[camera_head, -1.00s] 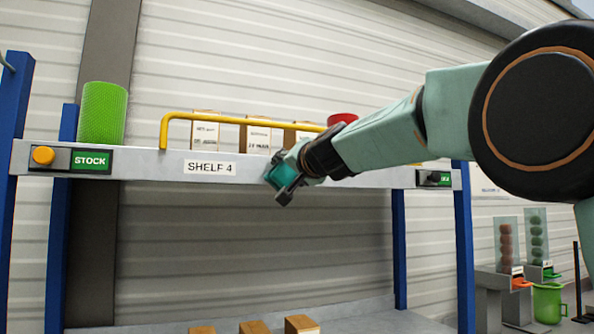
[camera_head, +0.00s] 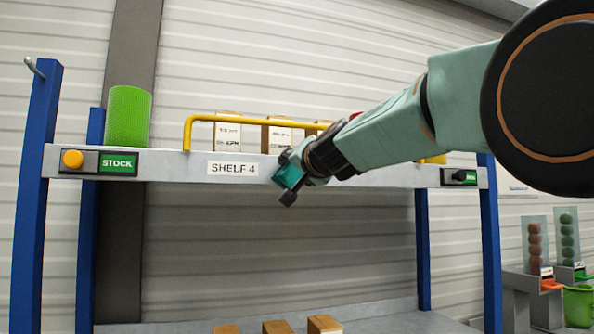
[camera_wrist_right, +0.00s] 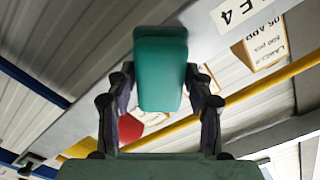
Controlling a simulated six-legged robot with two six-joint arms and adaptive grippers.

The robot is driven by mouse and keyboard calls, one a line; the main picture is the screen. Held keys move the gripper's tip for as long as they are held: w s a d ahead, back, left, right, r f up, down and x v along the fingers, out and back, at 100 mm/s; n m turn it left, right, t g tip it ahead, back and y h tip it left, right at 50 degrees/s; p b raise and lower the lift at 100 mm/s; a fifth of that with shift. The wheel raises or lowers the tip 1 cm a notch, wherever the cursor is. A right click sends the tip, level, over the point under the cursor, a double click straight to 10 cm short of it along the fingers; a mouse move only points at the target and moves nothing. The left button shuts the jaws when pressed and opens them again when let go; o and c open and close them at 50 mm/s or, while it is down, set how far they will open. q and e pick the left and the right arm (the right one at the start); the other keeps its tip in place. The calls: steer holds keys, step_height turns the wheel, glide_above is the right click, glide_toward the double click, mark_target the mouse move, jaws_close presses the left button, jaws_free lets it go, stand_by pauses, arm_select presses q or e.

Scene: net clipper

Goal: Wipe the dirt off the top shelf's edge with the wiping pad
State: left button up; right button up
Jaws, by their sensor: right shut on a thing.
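The teal wiping pad (camera_wrist_right: 160,68) is between the fingers of my right gripper (camera_wrist_right: 160,105), which is shut on it. In the head view, my right gripper (camera_head: 299,170) and the pad (camera_head: 289,175) overlap the front edge of the top shelf (camera_head: 390,175), just right of the SHELF 4 label (camera_head: 232,168). I cannot tell whether the pad touches the edge. No dirt shows on the visible edge; any behind my gripper and forearm is hidden. My left gripper is not in view.
A yellow rail (camera_head: 188,133) runs above the shelf, before several cartons (camera_head: 229,133). A green cylinder (camera_head: 128,118) stands at left, above the STOCK sign (camera_head: 118,163). A dark switch box (camera_head: 459,177) sits on the edge's right end. Boxes (camera_head: 324,324) stand on the lower shelf.

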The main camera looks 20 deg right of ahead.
steer(key=shift+s+d+b, duration=0.1)
steer(key=shift+s+b, duration=0.95)
steer(key=shift+s, duration=1.6)
steer(key=shift+s, duration=0.15)
